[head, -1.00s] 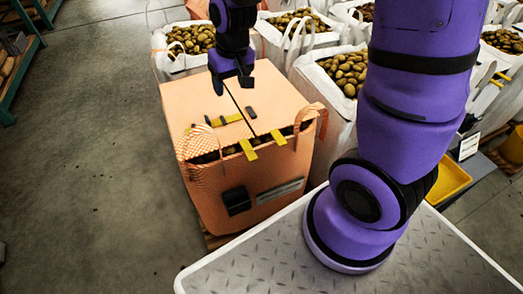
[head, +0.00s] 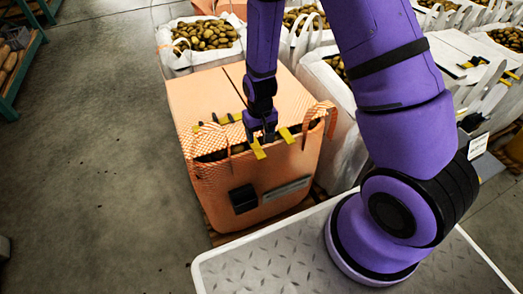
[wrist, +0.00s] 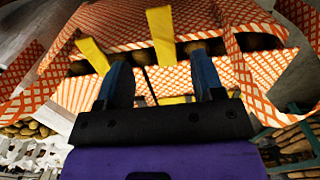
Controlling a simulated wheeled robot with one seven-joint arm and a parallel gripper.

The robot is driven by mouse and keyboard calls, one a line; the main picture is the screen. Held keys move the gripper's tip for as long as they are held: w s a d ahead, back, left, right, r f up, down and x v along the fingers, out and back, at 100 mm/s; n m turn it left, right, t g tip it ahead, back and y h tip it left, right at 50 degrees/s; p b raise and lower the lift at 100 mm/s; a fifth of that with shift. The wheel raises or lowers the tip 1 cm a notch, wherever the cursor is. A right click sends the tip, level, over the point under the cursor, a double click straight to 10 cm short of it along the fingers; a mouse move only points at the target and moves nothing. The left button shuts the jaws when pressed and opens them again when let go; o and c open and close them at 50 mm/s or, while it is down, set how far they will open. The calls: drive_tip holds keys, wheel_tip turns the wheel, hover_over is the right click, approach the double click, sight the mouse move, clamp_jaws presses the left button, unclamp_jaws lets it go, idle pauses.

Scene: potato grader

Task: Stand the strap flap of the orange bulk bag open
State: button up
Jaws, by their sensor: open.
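The orange bulk bag (head: 290,205) stands upright, its top covered by orange flaps (head: 205,90) split by a dark seam. Yellow strap tabs hang at its front edge, one left (head: 258,148) and one right (head: 287,135) of my gripper (head: 263,138). More yellow strap lies further back on the top (head: 230,118). In the wrist view my gripper (wrist: 160,65) has its two fingers apart, reaching over the checked orange fabric (wrist: 140,25). A yellow tab (wrist: 161,35) shows between and beyond the fingertips, another (wrist: 92,55) outside the left finger. I cannot tell whether the fingers touch the fabric.
Orange carrying loops rise at the bag's front corners, the right one (head: 325,112) close to my arm. White bags of potatoes (head: 203,35) stand behind and to the right. The bag rests on a wooden pallet (head: 225,238). Open concrete floor (head: 90,170) lies to the left.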

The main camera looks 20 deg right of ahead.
sight(260, 154)
drive_tip(key=shift+f, duration=4.4)
clamp_jaws()
